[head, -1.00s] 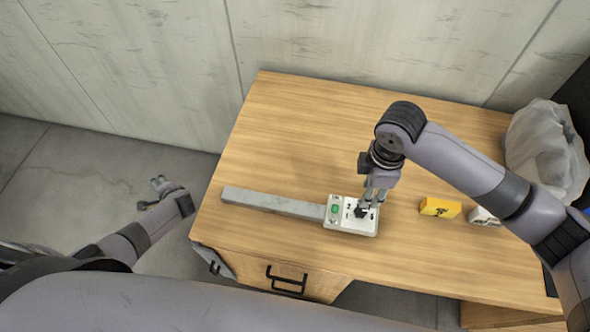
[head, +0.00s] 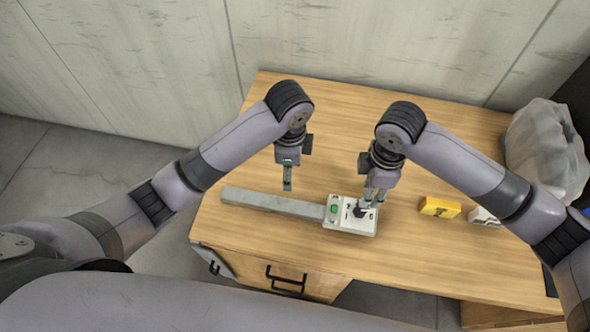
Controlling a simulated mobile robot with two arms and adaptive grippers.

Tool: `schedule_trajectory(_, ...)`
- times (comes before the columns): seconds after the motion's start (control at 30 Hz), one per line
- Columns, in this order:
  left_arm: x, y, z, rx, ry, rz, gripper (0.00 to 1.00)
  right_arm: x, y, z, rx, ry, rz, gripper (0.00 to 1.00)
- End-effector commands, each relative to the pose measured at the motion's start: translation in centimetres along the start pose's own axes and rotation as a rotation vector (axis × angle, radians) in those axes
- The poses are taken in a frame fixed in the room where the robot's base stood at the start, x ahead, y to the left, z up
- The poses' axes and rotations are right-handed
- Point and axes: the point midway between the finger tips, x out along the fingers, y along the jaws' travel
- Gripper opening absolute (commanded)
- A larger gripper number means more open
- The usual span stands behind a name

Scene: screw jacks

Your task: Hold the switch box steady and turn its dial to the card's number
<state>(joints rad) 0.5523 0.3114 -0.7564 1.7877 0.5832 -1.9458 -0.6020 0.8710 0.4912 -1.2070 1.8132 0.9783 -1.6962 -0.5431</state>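The switch box (head: 350,226) is a small pale box with a green spot, joined to the right end of a long grey bar (head: 262,203) on the wooden table. Its dark dial (head: 360,211) is on the top, partly hidden by my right gripper (head: 368,199). My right gripper points down at the dial; whether its fingers are closed on it is too small to tell. My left gripper (head: 287,187) points down above the bar, left of the box, apart from it; its finger opening does not show clearly. I cannot make out a card with a number.
A yellow block (head: 439,207) with a dark mark lies right of the box, with a white item (head: 484,216) beside it, partly behind my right arm. A translucent bag (head: 546,150) stands at the table's right. The table (head: 335,120) is clear at the back.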

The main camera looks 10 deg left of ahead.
Motion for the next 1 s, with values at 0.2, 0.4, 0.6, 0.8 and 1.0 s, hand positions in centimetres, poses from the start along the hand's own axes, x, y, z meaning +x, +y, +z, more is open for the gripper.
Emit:
schedule_trajectory(0.2,-1.5,2.0,-1.5,0.127,0.024,0.042,0.60,0.0,0.0,0.0,0.000,0.000,0.000,0.33)
schedule_trajectory(0.4,0.9,2.4,-1.6,0.129,0.026,0.049,0.60,0.0,0.0,0.0,0.000,0.000,0.000,0.33)
schedule_trajectory(0.6,4.9,2.4,-1.6,0.127,0.021,0.047,0.60,0.0,0.0,0.0,0.000,0.000,0.000,0.33)
schedule_trajectory(0.8,8.9,2.6,-1.7,0.126,0.023,0.047,0.60,0.0,0.0,0.0,0.000,0.000,0.000,0.33)
schedule_trajectory(1.0,12.5,2.7,-1.8,0.126,0.022,0.045,0.60,0.0,0.0,0.0,0.000,0.000,0.000,0.33)
